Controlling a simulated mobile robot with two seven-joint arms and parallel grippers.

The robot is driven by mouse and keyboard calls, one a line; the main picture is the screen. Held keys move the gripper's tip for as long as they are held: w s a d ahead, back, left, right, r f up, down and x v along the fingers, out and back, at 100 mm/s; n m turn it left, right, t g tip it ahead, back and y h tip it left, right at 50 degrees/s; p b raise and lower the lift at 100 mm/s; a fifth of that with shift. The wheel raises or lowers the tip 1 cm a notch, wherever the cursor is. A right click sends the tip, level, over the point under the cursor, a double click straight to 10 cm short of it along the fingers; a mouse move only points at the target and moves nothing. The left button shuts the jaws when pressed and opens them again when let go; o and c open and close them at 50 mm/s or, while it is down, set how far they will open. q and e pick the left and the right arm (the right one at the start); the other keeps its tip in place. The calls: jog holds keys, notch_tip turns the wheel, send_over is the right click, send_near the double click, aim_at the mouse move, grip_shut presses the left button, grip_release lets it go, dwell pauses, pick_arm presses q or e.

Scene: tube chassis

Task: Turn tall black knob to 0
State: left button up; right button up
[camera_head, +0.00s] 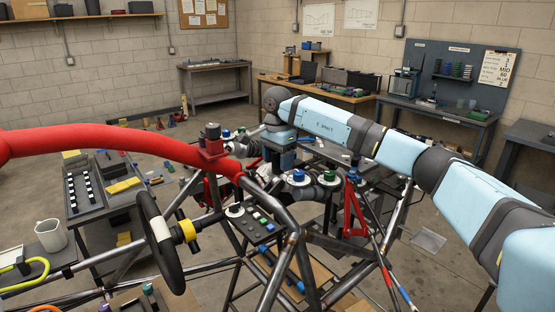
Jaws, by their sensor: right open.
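A dark upright knob (235,201) stands on a pale disc at the upper left of a small dark control panel (262,228), which is fixed among the chassis tubes. It may be the tall black knob; its pointer and any numbers are too small to read. My right arm comes in from the right, and its wrist bends down near the middle of the view. My right gripper (279,172) points down behind the chassis tubes, beyond the panel and apart from this knob. Its fingers are small and partly hidden; it is open with nothing visible in it. My left gripper is out of view.
A padded red tube (110,141) crosses the left side above the panel. A steering wheel (160,240) stands left of the panel. Grey tubes surround the panel.

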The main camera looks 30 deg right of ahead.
jog(key=shift+f, duration=0.15)
jog(key=shift+c, duration=0.2)
jog(key=c, duration=0.9)
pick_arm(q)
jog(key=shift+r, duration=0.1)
pick_arm(e)
jog(key=shift+m, duration=0.3)
pick_arm(q)
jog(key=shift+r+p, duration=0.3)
jog(key=shift+p, duration=0.1)
pick_arm(e)
jog(key=m, duration=0.2)
jog(key=shift+m, duration=0.4)
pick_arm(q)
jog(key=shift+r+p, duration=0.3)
pick_arm(e)
jog(key=shift+w+m, duration=0.1)
jog(key=shift+m, duration=1.9)
